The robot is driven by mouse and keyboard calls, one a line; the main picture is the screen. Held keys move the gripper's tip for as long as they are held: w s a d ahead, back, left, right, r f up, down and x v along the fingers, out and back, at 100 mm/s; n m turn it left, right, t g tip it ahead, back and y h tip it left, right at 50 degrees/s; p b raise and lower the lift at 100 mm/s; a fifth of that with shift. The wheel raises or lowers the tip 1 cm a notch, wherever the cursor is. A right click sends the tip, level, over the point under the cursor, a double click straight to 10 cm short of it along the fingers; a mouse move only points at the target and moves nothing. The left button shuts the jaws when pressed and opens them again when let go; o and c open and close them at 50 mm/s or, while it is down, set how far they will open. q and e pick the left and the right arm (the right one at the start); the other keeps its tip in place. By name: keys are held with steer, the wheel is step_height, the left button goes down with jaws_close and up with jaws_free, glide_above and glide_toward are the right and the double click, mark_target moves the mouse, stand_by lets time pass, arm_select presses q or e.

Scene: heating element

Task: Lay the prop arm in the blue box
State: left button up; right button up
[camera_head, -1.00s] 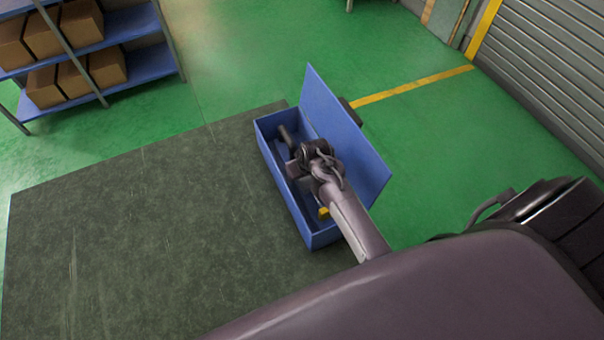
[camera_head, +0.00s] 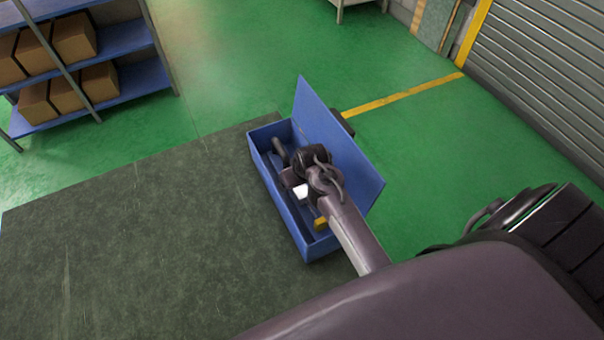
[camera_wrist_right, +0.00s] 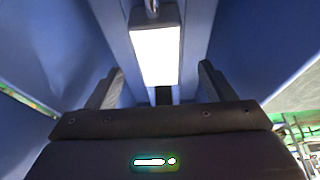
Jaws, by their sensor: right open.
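The blue box (camera_head: 258,150) stands at the table's right edge with its lid (camera_head: 338,150) raised on the right side. Inside lie a dark grey rod end (camera_head: 279,148), a white block (camera_head: 300,191) and a yellow piece (camera_head: 320,223). They look like parts of the prop arm, but my arm hides whether they join. My right gripper (camera_head: 296,177) is over the box opening. In the right wrist view the gripper (camera_wrist_right: 161,70) is open, its fingers on either side of the white block (camera_wrist_right: 157,55) and apart from it. My left gripper is out of view.
The dark green tabletop (camera_head: 130,230) is bare left of the box. A shelf with cardboard boxes (camera_head: 75,38) stands at the far left. Green floor lies beyond the table, with a shutter (camera_head: 545,75) at the right. The raised lid stands close beside my right forearm.

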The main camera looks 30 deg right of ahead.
steer(key=b+v, duration=0.1)
steer(key=v, duration=0.7)
steer(key=shift+s+r, duration=0.15)
steer(key=shift+r, duration=0.1)
